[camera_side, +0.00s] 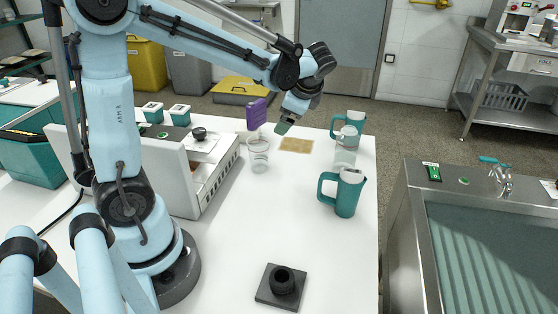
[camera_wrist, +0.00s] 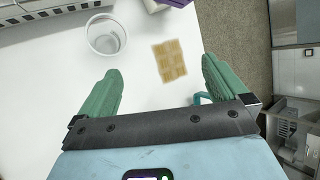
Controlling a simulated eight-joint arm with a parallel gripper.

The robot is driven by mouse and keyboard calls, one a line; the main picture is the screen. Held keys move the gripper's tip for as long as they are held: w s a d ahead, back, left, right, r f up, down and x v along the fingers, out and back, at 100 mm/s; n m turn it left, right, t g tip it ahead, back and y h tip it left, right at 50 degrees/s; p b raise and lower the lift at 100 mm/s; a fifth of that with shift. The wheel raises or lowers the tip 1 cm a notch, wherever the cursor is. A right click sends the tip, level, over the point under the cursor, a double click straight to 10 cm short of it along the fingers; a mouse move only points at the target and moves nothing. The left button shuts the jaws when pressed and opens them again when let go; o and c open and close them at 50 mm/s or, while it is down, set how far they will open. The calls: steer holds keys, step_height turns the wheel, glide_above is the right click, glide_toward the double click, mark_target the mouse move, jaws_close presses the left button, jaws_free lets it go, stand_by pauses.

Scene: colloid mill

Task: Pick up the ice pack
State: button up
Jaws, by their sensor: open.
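A flat tan pad divided into cells, which I take to be the ice pack (camera_side: 296,145), lies on the white table. In the wrist view the ice pack (camera_wrist: 170,61) shows between my fingertips, beyond them and below. My gripper (camera_side: 284,126) hangs above the table, just left of and higher than the pack in the side view. Its two green fingers are spread wide in the wrist view (camera_wrist: 160,66), with nothing between them. The gripper is open and not touching the pack.
A clear cup (camera_side: 259,160) stands left of the pack, with a purple object (camera_side: 257,114) behind it. Teal-handled jugs (camera_side: 349,192) and a clear bottle (camera_side: 345,152) stand to the right. A white machine (camera_side: 180,165) is at left, a black base (camera_side: 281,284) in front. The table's middle is clear.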

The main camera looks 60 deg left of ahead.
mark_target(259, 113)
steer(key=a+f+m+g+y, duration=0.1)
steer(key=a+f+g, duration=0.1)
steer(key=a, duration=0.2)
steer(key=a+f+m+g+y, duration=0.1)
steer(key=a+f+g+y, duration=0.1)
steer(key=a, duration=0.3)
steer(key=a+f+m+g+y, duration=0.2)
steer(key=a+f, duration=0.1)
steer(key=a, duration=0.2)
steer(key=shift+w+f, duration=0.15)
steer(key=shift+w, duration=0.1)
steer(key=shift+x, duration=2.6)
steer(key=shift+w+a, duration=0.1)
steer(key=shift+w, duration=0.05)
steer(key=shift+c, duration=0.2)
steer(key=c, duration=1.1)
steer(key=shift+o, duration=0.2)
steer(key=shift+r, duration=0.3)
